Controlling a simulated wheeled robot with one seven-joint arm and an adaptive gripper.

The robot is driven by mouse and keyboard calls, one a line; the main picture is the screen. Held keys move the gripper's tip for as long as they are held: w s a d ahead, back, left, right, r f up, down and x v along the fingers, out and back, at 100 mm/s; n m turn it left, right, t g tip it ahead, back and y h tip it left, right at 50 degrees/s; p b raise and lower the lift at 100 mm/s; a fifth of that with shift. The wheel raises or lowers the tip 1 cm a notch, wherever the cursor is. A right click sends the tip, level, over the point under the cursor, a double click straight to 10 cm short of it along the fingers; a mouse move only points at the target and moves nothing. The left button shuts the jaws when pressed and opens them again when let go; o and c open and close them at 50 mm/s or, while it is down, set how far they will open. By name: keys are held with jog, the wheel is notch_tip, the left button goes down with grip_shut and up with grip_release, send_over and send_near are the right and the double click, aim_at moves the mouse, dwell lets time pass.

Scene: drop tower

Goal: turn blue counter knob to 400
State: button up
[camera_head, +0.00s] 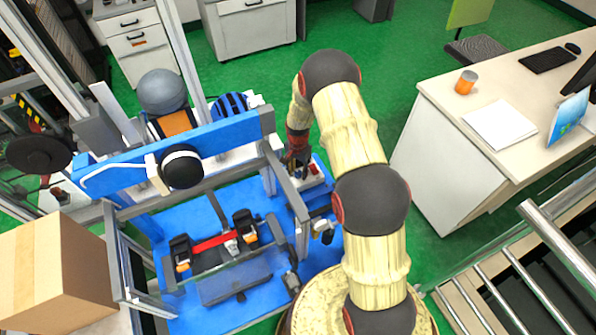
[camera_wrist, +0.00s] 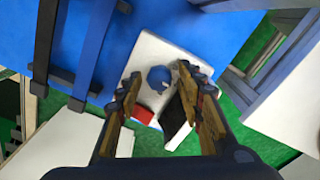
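The blue knob (camera_wrist: 158,77) shows in the wrist view as a round blue cap on a white counter box (camera_wrist: 150,52). A red part (camera_wrist: 143,115) and a dark panel (camera_wrist: 177,118) are on the box's near side. My gripper (camera_wrist: 160,82) is open, with one finger on each side of the knob in the picture. A gap shows on both sides, and I cannot tell how far above the knob the fingertips are. In the head view my gripper (camera_head: 298,155) points down at the box (camera_head: 312,178), and the knob is hidden there. No number is readable.
A blue machine base (camera_head: 180,220) with a metal frame and blue crossbeam (camera_head: 180,150) stands left of my arm. A cardboard box (camera_head: 60,275) is at lower left. A desk (camera_head: 455,100) is at right, and metal rails (camera_head: 550,235) are at lower right.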

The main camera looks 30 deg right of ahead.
aim_at(298, 173)
jog(key=shift+o, duration=0.3)
notch_tip(298, 173, up, 12)
dwell(0.6)
jog(key=shift+f, duration=0.1)
dwell(0.3)
